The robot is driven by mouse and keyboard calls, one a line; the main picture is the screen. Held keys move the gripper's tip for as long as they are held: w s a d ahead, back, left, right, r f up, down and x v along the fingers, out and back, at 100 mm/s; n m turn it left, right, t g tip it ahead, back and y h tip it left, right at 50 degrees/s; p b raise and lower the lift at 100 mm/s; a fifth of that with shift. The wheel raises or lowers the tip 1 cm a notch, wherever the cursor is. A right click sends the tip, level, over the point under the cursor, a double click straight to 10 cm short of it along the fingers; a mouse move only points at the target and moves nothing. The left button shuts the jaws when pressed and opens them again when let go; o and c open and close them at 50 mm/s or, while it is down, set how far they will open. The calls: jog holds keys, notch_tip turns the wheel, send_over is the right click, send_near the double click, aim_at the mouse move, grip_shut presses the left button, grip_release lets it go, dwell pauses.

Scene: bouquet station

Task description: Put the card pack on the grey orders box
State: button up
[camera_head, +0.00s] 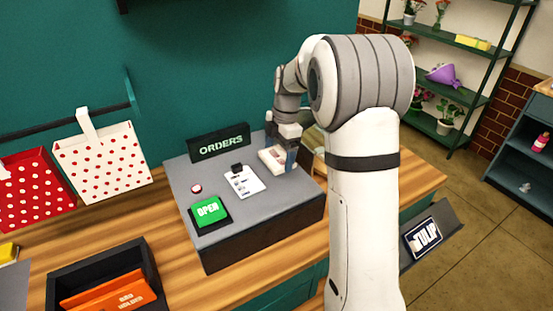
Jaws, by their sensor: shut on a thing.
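The grey orders box (245,225) stands on the wooden counter, with a dark "ORDERS" sign (219,142) at its back edge. My gripper (279,158) is over the back right part of the box top. It is shut on a pale, flat item, seemingly the card pack (272,161). The pack is at or just above the grey surface; I cannot tell whether it touches. My arm and finger hide part of the pack and the box's right back corner.
On the box top are a green "OPEN" block (208,211), a white order sheet (243,182) and a red button (196,188). A black tray (143,254) holds orange packets (105,296). Polka-dot bags (103,163) hang at left. A "TULIP" sign (423,237) is at right.

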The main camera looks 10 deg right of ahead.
aim_at(279, 157)
jog(key=shift+s+a+f, duration=0.1)
jog(key=shift+s+f, duration=0.05)
jog(key=shift+f, duration=1.35)
jog(key=shift+f, duration=0.2)
jog(key=o, duration=0.7)
jog(key=shift+o, duration=0.2)
jog(key=shift+r, duration=0.2)
